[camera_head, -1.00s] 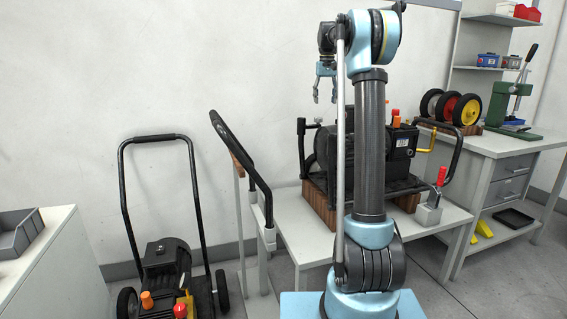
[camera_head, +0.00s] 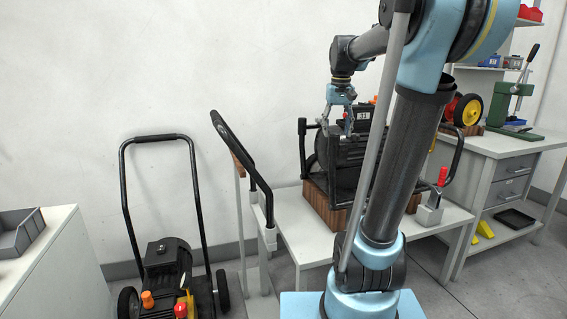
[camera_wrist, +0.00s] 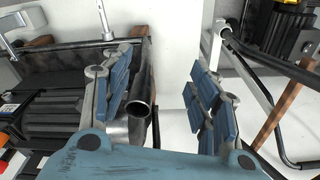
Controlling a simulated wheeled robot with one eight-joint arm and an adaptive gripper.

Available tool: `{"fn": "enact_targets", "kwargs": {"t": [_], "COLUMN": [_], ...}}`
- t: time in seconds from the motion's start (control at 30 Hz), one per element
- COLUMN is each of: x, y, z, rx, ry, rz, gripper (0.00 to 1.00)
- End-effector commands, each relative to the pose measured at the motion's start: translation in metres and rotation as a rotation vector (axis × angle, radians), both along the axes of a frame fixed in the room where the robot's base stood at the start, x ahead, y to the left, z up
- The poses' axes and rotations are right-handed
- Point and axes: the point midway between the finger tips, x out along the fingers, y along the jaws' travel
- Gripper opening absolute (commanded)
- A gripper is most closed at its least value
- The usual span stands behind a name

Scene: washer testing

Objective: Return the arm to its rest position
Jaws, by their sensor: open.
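My arm stands on its blue base in the head view, with the upper link leaning right and the forearm reaching back to the left. My gripper (camera_head: 337,128) hangs from the forearm's end, pointing down, in front of the black machine (camera_head: 345,165) on the white table. In the wrist view my gripper (camera_wrist: 166,72) has its two blue-padded fingers apart. Nothing is held between them; the floor and a pale surface show through the gap. I cannot tell how far the fingers are from the machine. My upper arm hides the machine's right part.
The white table (camera_head: 440,218) carries the machine on wooden blocks (camera_head: 322,212) and a red-handled clamp (camera_head: 433,200). A black-handled cart (camera_head: 165,255) stands at left, near a grey counter (camera_head: 55,265). A bench with a green press (camera_head: 505,100) is at right. The wall area upper left is clear.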

Motion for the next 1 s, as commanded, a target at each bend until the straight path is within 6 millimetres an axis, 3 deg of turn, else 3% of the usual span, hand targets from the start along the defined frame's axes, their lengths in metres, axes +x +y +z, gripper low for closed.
{"fn": "enact_targets", "kwargs": {"t": [0.1, 0.37, 0.6, 0.8, 1.0], "x": [-0.037, -0.111, -0.174, -0.22, -0.249], "y": [0.0, 0.0, -0.001, -0.001, -0.002], "z": [-0.023, -0.08, -0.143, -0.2, -0.242], "rx": [0.0, 0.0, -0.001, -0.001, -0.002], "ry": [-0.012, -0.036, -0.059, -0.078, -0.089], "rz": [0.0, 0.001, 0.002, 0.002, 0.003], "gripper": [0.55, 0.55, 0.55, 0.55, 0.55]}}
